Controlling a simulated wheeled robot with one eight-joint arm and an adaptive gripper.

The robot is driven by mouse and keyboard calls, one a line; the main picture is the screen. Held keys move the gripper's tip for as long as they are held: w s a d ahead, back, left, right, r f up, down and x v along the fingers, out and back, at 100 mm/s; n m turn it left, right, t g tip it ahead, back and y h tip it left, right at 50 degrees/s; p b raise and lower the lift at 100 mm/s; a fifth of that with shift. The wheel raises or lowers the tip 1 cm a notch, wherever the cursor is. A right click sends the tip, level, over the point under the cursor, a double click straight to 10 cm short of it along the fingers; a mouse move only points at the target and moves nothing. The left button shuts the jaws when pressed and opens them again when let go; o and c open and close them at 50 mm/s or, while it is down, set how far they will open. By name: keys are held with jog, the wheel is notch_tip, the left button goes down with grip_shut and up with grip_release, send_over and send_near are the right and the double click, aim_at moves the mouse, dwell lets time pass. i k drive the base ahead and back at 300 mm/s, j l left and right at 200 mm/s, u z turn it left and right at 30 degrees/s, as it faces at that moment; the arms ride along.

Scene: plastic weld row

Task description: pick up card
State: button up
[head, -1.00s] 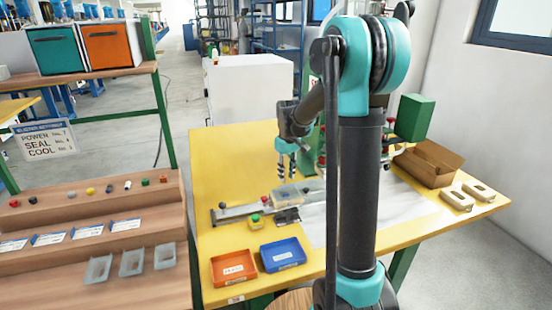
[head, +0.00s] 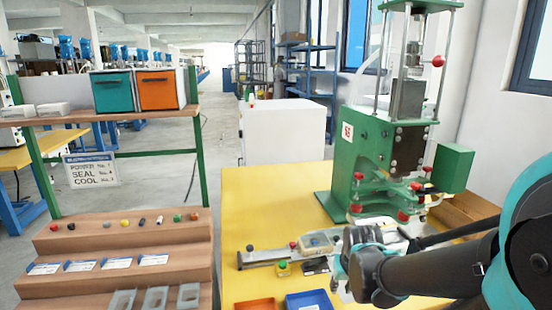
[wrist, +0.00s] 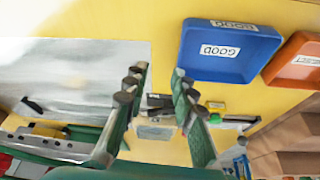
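Several white and blue cards (head: 83,265) lie in a row on a brown stepped rack at the left of the head view. A separate lettered sign (head: 91,171) hangs above the rack. My gripper shows in the wrist view (wrist: 155,88), with its two fingers apart and nothing visible between them. It is over the yellow table (wrist: 225,12), well to the right of the cards. In the head view my arm comes in from the right and its fingertips are not clear. I cannot make out any of the row of cards in the wrist view.
A blue tray (wrist: 226,52) marked GOOD and an orange tray (wrist: 297,62) stand on the table. A green press (head: 385,150) stands behind my arm. Small coloured knobs (head: 124,223) line the rack's upper step; clear bins (head: 156,298) are on its lower step.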

aim_at(83, 266)
jog(key=u, duration=1.85)
jog(key=j+z, duration=0.15)
jog(key=j, duration=0.6)
jog(key=i, duration=0.05)
